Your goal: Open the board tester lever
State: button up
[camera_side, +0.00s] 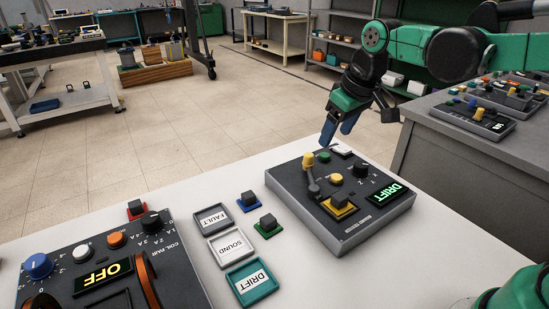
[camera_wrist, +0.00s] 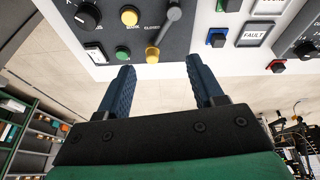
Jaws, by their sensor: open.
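The board tester (camera_side: 340,222) is a dark grey box on the white table, with a lit green "DRIFT" display. Its lever (camera_side: 313,184) has a grey arm and a yellow knob (camera_side: 308,160), and stands roughly upright in the side view. A dark block sits in a yellow-framed socket (camera_side: 341,207) beside it. My gripper (camera_side: 338,132) is open and empty, above and behind the tester's far edge. In the wrist view the yellow knob (camera_wrist: 152,55) lies ahead of the blue fingers (camera_wrist: 163,80), between their lines. The fingers appear apart from it.
Labelled trays FAULT (camera_side: 212,219), SOUND (camera_side: 231,246) and DRIFT (camera_side: 254,283) lie left of the tester. Small blocks on blue (camera_side: 249,201), green (camera_side: 268,225) and red (camera_side: 137,209) bases stand nearby. A coil device showing "OFF" (camera_side: 104,275) stands front left.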

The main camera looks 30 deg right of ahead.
jog(key=w+f+g, duration=0.1)
jog(key=w+g, duration=0.1)
jog(key=w, duration=0.3)
jog(key=n+g, duration=0.2)
send_over(311, 154)
jog(key=f, duration=0.4)
jog(key=shift+a+f, duration=0.1)
jog(key=shift+a, duration=0.1)
jog(key=shift+w+f, duration=0.1)
jog(key=shift+f, duration=2.9)
grip_shut()
jog(key=shift+d, duration=0.1)
jog(key=shift+d, duration=0.1)
